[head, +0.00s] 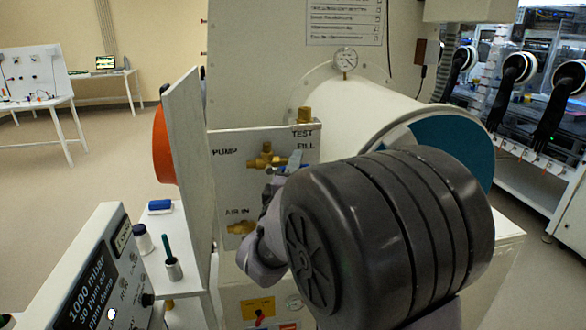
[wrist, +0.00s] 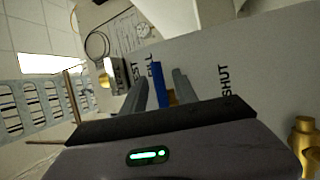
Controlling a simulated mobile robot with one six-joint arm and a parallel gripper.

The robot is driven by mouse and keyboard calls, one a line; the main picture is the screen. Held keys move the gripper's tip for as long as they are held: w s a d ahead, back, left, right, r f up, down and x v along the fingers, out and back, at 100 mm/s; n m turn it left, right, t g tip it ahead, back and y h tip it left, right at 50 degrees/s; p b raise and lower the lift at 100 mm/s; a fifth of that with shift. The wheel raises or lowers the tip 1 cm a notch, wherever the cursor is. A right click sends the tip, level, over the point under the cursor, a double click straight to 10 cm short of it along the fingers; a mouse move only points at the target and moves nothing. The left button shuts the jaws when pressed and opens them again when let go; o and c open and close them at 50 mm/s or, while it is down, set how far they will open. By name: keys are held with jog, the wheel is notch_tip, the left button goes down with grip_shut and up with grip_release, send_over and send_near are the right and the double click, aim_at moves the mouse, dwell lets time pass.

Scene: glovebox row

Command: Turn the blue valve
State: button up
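The blue valve shows in the wrist view as a narrow blue handle (wrist: 157,84), with a brass part just behind it. My gripper (wrist: 160,82) is open, with one finger on each side of the handle. Gaps show on both sides, so it does not look gripped. In the head view the brass valve body (head: 266,157) sits on a light panel (head: 228,172) marked PUMP, TEST, FILL and AIR IN. There my own dark arm link hides much of the gripper, and the handle is hard to make out. The wrist view also shows the word SHUT beside the handle.
A brass fitting (head: 303,115) stands above the panel and another (head: 242,228) sits by AIR IN. A pressure gauge (head: 345,60) tops the white cylinder (head: 350,105). A white door (head: 185,140) stands left. A display box (head: 95,275) is front left. Open floor lies at the far left.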

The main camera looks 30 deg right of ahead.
jog(key=shift+c, duration=0.4)
grip_shut()
dwell(0.9)
